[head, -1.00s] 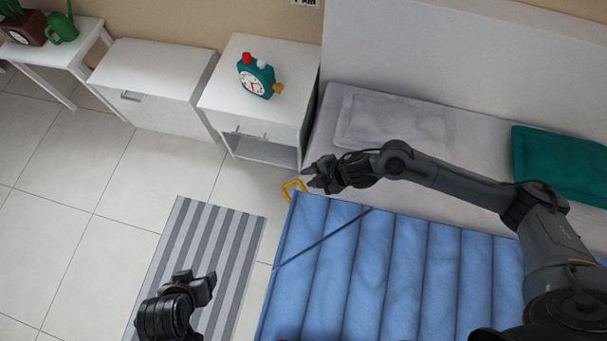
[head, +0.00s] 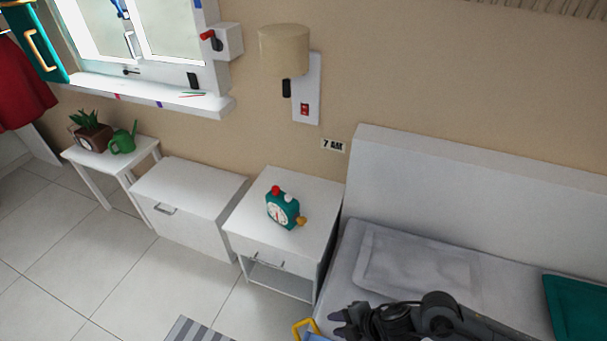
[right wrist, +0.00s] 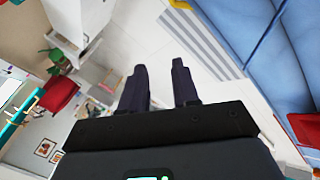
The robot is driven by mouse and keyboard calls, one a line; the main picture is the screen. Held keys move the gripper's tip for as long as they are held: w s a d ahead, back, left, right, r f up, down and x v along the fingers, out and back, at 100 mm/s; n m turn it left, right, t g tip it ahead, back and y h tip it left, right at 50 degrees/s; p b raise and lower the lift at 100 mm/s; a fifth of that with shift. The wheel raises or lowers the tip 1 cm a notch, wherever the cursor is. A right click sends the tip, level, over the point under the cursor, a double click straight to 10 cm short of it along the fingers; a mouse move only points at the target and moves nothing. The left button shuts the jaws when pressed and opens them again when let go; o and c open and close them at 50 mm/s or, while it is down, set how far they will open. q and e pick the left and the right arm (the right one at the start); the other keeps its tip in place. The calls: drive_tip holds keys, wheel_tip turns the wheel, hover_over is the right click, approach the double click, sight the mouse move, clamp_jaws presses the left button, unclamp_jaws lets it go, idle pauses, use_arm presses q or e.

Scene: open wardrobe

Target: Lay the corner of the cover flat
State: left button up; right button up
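The blue cover fills the upper right of the right wrist view (right wrist: 280,60). In the head view only a sliver of it shows at the bottom edge, and most of it is out of frame. A yellow handle-like loop (head: 304,327) sits at the cover's corner, just left of my right gripper (head: 338,320). In the right wrist view my right gripper (right wrist: 160,68) has its fingers apart, with only floor seen between them. It holds nothing and is left of the cover in that view. My left gripper is out of view.
A white nightstand (head: 247,234) with a teal clock (head: 282,208) stands beside the bed. A grey pillow (head: 415,262) and a green pillow (head: 580,308) lie near the headboard (head: 470,185). A striped rug (head: 190,331) lies on the otherwise open tiled floor (head: 60,260).

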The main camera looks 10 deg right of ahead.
drive_tip(key=s+a+f+m+g+y, duration=0.15)
drive_tip(key=s+a+f, duration=0.25)
drive_tip(key=s+a, duration=0.55)
drive_tip(key=s+a+r+m+t+y, duration=0.2)
drive_tip(key=a+r+m, duration=0.2)
drive_tip(key=a, duration=0.1)
drive_tip(key=s+d+r+m+g+h, duration=0.1)
drive_tip(key=d+r+m+h, duration=0.1)
drive_tip(key=d+m+h, duration=0.6)
drive_tip(key=s+d+r+m+h, duration=0.15)
drive_tip(key=d+m, duration=0.45)
drive_tip(key=d, duration=0.6)
wheel_tip(320, 180, up, 35)
drive_tip(key=p, duration=3.5)
drive_tip(key=shift+s+g, duration=0.35)
drive_tip(key=shift+d, duration=0.1)
